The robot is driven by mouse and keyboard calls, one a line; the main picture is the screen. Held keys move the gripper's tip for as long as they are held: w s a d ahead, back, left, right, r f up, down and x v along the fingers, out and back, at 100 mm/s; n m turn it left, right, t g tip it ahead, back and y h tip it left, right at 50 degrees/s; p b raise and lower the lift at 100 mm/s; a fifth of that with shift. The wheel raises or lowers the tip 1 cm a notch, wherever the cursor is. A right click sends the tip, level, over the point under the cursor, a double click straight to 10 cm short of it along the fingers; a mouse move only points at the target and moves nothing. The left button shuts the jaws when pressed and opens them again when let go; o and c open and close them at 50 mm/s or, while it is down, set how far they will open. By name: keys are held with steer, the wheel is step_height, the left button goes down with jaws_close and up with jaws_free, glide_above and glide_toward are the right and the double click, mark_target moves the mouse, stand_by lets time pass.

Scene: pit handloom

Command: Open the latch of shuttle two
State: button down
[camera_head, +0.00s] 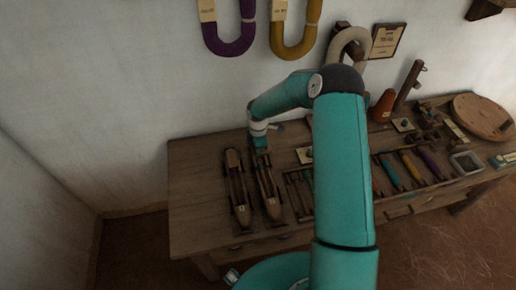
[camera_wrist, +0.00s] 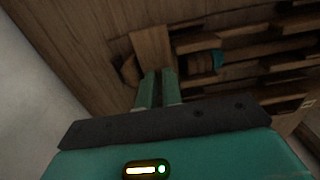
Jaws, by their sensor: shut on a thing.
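Two long wooden shuttles lie side by side at the left of the bench: the left shuttle (camera_head: 238,190) and the right shuttle (camera_head: 268,188). Each has a small pale tag, too small to read surely. My gripper (camera_head: 261,146) is at the far end of the right shuttle. In the wrist view, its two green fingers (camera_wrist: 158,88) are close together at a flat light-brown wooden piece (camera_wrist: 151,48), which looks like the latch. The gripper is shut on it; the contact itself is partly hidden. A teal-marked bobbin (camera_wrist: 217,60) shows beside it.
The wooden bench (camera_head: 195,215) has bare room left of the shuttles. A rack with coloured pieces (camera_head: 410,165) lies to the right, partly behind my arm. A round wooden disc (camera_head: 482,115) is at the far right. Yarn hanks (camera_head: 229,45) hang on the wall behind.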

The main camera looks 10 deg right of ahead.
stand_by(0.3)
steer(key=c, duration=1.8)
jaws_free()
step_height(320, 180, up, 14)
steer(key=shift+f, duration=0.1)
steer(key=s+r+m+t+h, duration=0.1)
steer(key=s+r+m, duration=0.3)
steer(key=s+r, duration=0.45)
steer(key=s+r+m+t+h, duration=0.1)
steer(key=s+r+m, duration=0.4)
steer(key=r, duration=0.7)
steer(key=s+r+m+t, duration=0.1)
steer(key=s+r+m, duration=0.1)
steer(key=s, duration=0.4)
steer(key=s+r+m+t+y, duration=0.1)
steer(key=s+r+m, duration=0.1)
steer(key=s+m, duration=0.2)
steer(key=s+r+m+t+y, duration=0.1)
steer(key=s+r+m, duration=0.1)
steer(key=s, duration=0.8)
steer(key=shift+m+t, duration=0.3)
steer(key=shift+m, duration=0.2)
